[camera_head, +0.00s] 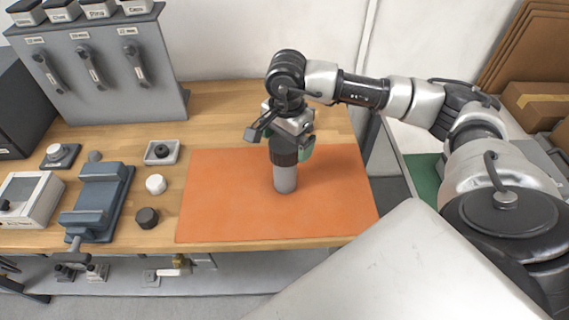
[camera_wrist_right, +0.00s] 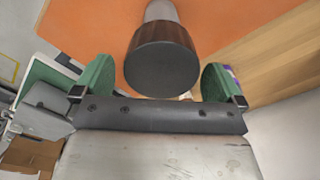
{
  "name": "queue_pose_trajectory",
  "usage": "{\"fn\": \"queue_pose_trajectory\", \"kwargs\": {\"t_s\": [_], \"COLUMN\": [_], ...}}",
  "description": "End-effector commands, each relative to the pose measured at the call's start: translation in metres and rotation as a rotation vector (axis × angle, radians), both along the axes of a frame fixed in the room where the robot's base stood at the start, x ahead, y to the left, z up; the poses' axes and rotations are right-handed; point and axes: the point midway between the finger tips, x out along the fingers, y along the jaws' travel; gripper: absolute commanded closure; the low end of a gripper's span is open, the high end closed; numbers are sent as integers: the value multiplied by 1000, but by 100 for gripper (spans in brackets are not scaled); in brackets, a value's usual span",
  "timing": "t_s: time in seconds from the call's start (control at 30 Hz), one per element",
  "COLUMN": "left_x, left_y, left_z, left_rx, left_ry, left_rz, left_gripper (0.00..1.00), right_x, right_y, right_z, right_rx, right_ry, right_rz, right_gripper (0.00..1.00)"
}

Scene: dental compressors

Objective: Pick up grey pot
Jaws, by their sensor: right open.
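The grey pot (camera_head: 285,179) is a grey cylinder with a dark brown and black upper part, standing upright on the orange mat (camera_head: 225,205). In the right wrist view its round dark top (camera_wrist_right: 161,68) faces the camera, with the grey body behind it. My right gripper (camera_head: 285,150) is at the pot's dark upper part. Its green-padded fingers also show in the right wrist view (camera_wrist_right: 158,85), open, one on each side of the dark top with gaps between. My left gripper is not in view.
A blue press-like device (camera_head: 98,200) stands at the left of the wooden table. A white round piece (camera_head: 156,184), a dark round piece (camera_head: 147,217) and a small tray (camera_head: 162,152) sit left of the mat. A grey panel with handles (camera_head: 95,70) stands behind. Much of the mat is clear.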

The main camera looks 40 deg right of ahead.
Motion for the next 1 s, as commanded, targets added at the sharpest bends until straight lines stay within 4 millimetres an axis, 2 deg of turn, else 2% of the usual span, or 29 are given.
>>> {"fn": "queue_pose_trajectory", "kwargs": {"t_s": [0.1,0.2,0.33,0.53,1.0], "left_x": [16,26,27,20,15], "left_y": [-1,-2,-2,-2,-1], "left_z": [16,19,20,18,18], "left_rx": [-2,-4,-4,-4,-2], "left_ry": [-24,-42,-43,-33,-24], "left_rz": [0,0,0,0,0], "left_gripper": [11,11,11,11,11], "right_x": [1,1,2,2,2], "right_y": [3,3,3,3,3], "right_z": [-16,-31,-40,-41,-40], "right_rx": [0,1,1,1,1], "right_ry": [7,5,1,1,1], "right_rz": [0,-1,0,0,-1], "right_gripper": [0,0,0,0,70]}}
